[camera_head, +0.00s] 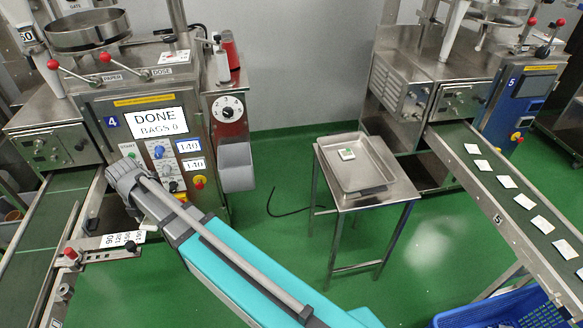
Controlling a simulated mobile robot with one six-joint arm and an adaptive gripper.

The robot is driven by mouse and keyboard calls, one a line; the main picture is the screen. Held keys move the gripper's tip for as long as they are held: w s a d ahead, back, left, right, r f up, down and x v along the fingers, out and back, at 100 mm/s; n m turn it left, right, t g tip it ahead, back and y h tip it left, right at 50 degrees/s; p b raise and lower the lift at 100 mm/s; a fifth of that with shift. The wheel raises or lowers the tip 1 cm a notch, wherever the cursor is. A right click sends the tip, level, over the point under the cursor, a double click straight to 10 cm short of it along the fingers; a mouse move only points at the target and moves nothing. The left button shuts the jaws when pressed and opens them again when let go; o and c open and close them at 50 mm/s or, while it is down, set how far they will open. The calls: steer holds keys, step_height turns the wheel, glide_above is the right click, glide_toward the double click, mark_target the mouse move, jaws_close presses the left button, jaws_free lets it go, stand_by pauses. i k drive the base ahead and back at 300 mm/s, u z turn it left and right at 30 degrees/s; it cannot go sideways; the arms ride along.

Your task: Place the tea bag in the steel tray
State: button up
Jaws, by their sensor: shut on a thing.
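The steel tray (375,182) lies on a small steel table right of centre. A small white square with a green mark (346,154), which looks like a tea bag or a tag, lies flat inside it near the back. My teal and grey arm reaches from the bottom middle up to the left, in front of the left machine. Its grey ribbed end is over the left conveyor, well left of the tray. My gripper's fingers cannot be made out; the arm hides what is beneath and behind it. I cannot see any tea bag held.
The left machine (140,125) reads "DONE BAGS 0", with a grey bin (237,167) on its side. Several white bags lie on the right conveyor (460,137). A blue crate (480,317) stands at bottom right. Green floor is open around the table (385,197).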

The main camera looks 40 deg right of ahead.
mark_target(361, 180)
steer(key=z, duration=0.1)
steer(key=k, duration=0.85)
steer(key=z, duration=1.15)
steer(key=i, duration=0.5)
steer(key=u, duration=0.05)
